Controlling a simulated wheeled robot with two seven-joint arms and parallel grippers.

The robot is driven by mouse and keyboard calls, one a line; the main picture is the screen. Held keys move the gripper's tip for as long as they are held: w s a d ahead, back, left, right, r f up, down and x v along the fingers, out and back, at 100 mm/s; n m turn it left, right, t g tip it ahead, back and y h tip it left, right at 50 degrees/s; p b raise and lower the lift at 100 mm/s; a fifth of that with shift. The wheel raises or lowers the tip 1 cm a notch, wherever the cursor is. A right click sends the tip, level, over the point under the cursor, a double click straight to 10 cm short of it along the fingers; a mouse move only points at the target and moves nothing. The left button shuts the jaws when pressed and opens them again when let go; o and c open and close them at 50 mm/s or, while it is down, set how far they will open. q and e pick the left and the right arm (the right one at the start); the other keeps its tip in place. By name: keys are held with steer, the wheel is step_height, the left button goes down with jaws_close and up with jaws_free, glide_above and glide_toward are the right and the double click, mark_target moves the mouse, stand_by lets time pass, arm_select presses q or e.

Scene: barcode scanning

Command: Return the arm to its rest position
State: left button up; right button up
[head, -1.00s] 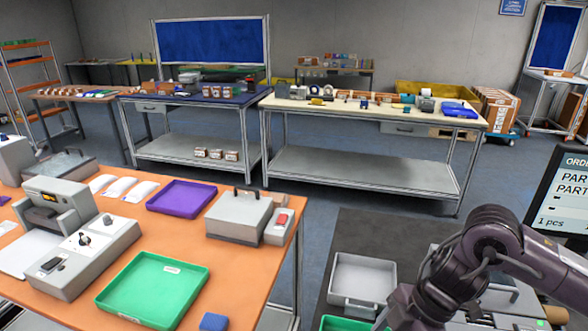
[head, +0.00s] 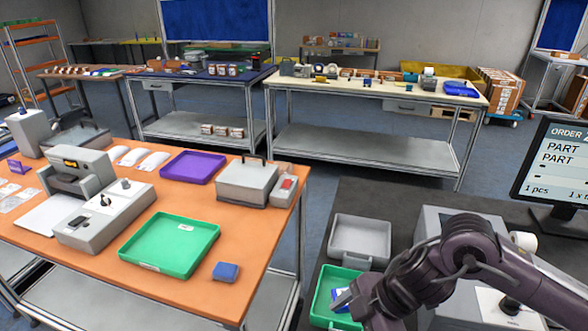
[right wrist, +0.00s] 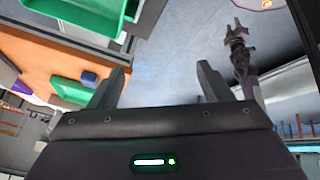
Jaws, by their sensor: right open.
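My right arm comes in from the right in the head view, bent over the dark worktop. Its gripper is mostly hidden behind the arm, with a fingertip showing near the small green tray (head: 322,312). A blue item (head: 341,296) lies in that tray. In the right wrist view my right gripper (right wrist: 160,84) is open, with nothing between its fingers. A dark arm, apparently my left, shows small at the upper right there, with its gripper (right wrist: 237,32) too small to read. The left arm is out of the head view.
A grey tray (head: 360,238) sits beyond the small green tray, and a monitor (head: 555,170) stands at the right. The orange table (head: 130,284) at the left bears a large green tray (head: 168,244), a blue block (head: 226,271), a purple tray (head: 192,167) and grey machines.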

steer(key=w+a+r+m+t+y, duration=0.1)
steer(key=a+r+m+t+y, duration=0.3)
steer(key=a+t, duration=0.55)
steer(key=d+f+m+g+h, duration=0.2)
steer(key=d+f+m+h, duration=0.1)
steer(key=d+m+h, duration=0.5)
steer(key=s+d+f+m+g+h, duration=0.2)
steer(key=s+d+f+m+g, duration=0.4)
steer(key=s+d+f, duration=0.45)
steer(key=s+f, duration=0.3)
steer(key=f, duration=2.6)
steer(key=s+d+f, duration=0.2)
steer(key=s+f, duration=0.6)
steer(key=s, duration=0.1)
steer(key=s+d+f+g, duration=0.1)
steer(key=s+d+f, duration=0.1)
steer(key=s+f, duration=0.7)
steer(key=shift+s, duration=0.65)
